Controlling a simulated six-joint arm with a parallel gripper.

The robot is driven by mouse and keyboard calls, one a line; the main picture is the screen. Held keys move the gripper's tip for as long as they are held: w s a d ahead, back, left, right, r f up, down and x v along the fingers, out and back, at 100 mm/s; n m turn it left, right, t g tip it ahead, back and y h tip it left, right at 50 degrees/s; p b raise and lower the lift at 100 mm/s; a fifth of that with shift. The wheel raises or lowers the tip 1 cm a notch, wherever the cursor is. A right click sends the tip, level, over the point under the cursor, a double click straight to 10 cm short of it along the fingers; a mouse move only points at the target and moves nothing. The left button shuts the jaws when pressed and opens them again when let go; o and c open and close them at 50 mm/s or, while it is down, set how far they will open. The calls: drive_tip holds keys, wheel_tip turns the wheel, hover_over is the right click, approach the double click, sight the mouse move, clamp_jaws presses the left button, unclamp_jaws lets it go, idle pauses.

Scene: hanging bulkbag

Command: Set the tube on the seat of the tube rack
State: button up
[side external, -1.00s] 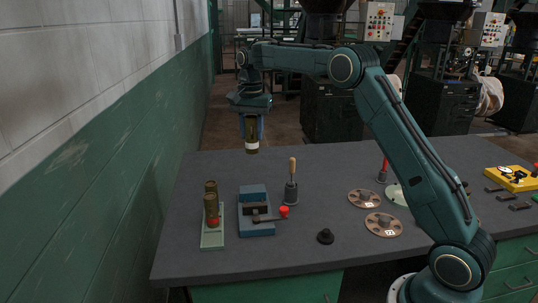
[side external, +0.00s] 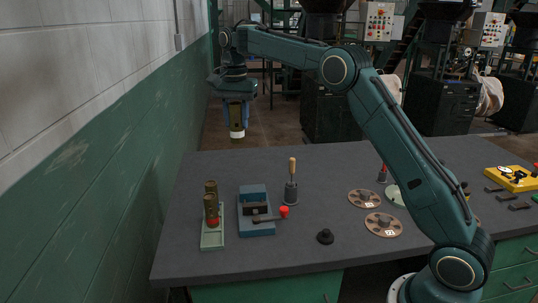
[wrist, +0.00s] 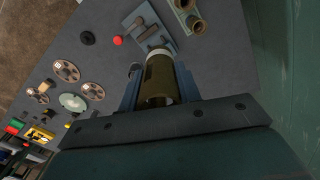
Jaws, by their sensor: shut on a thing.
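My gripper (side external: 237,118) is shut on an olive-brown tube (side external: 237,131) with a pale band at its lower end. It holds the tube upright, high above the back left of the table. In the wrist view the tube (wrist: 159,80) sits between the two blue fingers, its near end open. The tube rack (side external: 212,236) is a pale green base at the table's left, with brown tubes (side external: 211,200) standing on it and a red spot on the front one. Its seat cannot be made out clearly. In the wrist view the rack's tubes (wrist: 190,14) show at the top, apart from the held tube.
A blue vise (side external: 256,225) with a red-knobbed handle stands right of the rack. Behind it is a wooden-handled tool in a holder (side external: 291,185). A black knob (side external: 325,237) and round brown plates (side external: 383,224) lie further right. A wall (side external: 100,200) runs close along the left.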

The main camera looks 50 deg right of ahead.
drive_tip(key=a, duration=1.3)
wheel_tip(320, 180, down, 20)
drive_tip(key=shift+w, duration=0.1)
drive_tip(key=shift+f, duration=3.45)
drive_tip(key=o, duration=1.2)
